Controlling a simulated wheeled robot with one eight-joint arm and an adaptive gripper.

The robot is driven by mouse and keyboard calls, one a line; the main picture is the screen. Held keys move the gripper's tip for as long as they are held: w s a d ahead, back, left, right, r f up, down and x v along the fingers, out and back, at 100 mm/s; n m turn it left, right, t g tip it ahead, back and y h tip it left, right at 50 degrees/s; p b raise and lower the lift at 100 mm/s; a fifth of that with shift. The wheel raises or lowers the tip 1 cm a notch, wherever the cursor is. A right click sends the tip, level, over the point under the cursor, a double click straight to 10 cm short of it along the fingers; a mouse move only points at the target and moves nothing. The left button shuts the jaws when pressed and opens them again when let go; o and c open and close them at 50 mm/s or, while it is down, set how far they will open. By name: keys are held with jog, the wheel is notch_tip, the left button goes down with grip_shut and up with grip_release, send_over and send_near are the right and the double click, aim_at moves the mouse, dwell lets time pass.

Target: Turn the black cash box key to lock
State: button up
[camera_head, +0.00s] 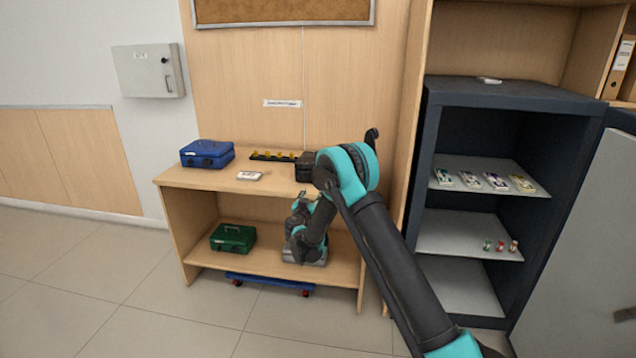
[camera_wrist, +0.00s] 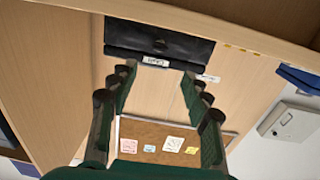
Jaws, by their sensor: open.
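The black cash box (camera_head: 306,166) stands at the right end of the upper shelf, partly hidden by my arm in the head view. In the wrist view, the black cash box (camera_wrist: 135,36) is at the top, its front face showing a small dark lock or key spot (camera_wrist: 160,43) and a white label (camera_wrist: 155,62). Too small to tell is how the key is turned. My gripper (camera_wrist: 158,73) is open and empty, its two fingers apart and pointing toward the box's front. In the head view my gripper (camera_head: 304,197) is just below and in front of the box.
A blue cash box (camera_head: 207,153) and a white item (camera_head: 250,176) lie left on the same shelf. A dark strip with yellow pieces (camera_head: 275,156) is behind. A green box (camera_head: 232,238) and a grey box (camera_head: 304,254) are below. An open dark cabinet (camera_head: 490,97) stands right.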

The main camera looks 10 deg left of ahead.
jog(key=w, duration=0.8)
jog(key=w+d, duration=0.1)
jog(key=w, duration=0.4)
grip_shut()
